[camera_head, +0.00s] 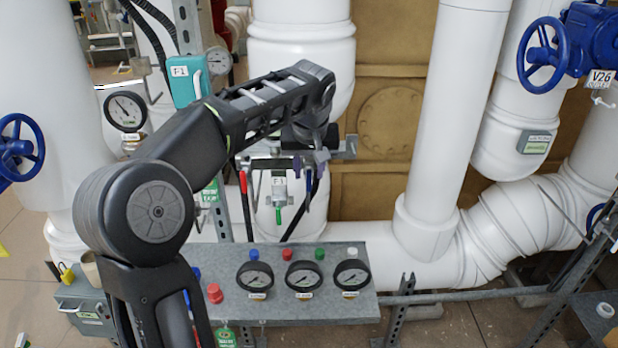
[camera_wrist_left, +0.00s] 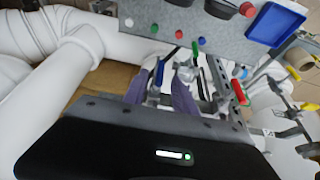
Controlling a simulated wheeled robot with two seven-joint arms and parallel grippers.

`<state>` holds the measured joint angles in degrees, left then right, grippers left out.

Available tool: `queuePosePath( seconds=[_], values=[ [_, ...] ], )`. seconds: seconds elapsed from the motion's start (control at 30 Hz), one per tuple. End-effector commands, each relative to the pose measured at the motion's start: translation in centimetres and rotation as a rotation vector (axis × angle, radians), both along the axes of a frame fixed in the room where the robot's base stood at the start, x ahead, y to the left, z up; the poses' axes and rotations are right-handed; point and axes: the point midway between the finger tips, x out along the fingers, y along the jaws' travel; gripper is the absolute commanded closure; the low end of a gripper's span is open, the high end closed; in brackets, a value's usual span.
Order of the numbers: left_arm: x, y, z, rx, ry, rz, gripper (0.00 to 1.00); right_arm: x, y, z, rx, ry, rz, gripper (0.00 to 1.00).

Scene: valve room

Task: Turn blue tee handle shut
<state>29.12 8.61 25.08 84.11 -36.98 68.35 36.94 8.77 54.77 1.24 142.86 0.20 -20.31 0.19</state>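The blue handle (camera_head: 308,190) hangs below the metal rail, just under my left gripper (camera_head: 309,170). In the left wrist view the blue handle (camera_wrist_left: 160,72) shows between the tips of the two purple-grey fingers (camera_wrist_left: 160,85), which stand apart. I cannot tell whether either finger touches it. A green handle (camera_head: 279,216) on a small valve hangs to its left, and a red handle (camera_head: 243,182) is further left. The wrist view also shows the green handle (camera_wrist_left: 195,48) and red handle (camera_wrist_left: 238,91). My gripper hides the valve body above the blue handle. My right gripper is not in view.
A grey panel (camera_head: 345,254) with three gauges and coloured knobs stands below the handles. A metal rail (camera_head: 343,150) runs behind my left gripper. Thick white pipes (camera_head: 455,110) rise at the right. A teal box (camera_head: 187,82) is beside my left arm.

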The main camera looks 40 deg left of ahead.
Motion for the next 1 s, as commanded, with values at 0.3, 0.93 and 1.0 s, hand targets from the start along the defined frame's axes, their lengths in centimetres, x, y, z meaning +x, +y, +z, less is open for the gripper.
queuePosePath(
  seconds=[0.3, 0.93, 1.0],
  values=[
    [1.2, 0.9, -3.6, -0.001, 0.001, 0.0, 0.67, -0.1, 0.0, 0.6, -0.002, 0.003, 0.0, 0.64],
    [1.3, 1.0, -3.9, 0.0, 0.0, 0.0, 0.94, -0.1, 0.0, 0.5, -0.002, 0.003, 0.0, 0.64],
    [1.3, 1.0, -3.9, 0.0, 0.0, 0.0, 1.0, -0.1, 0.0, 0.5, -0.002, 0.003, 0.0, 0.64]
  ],
)
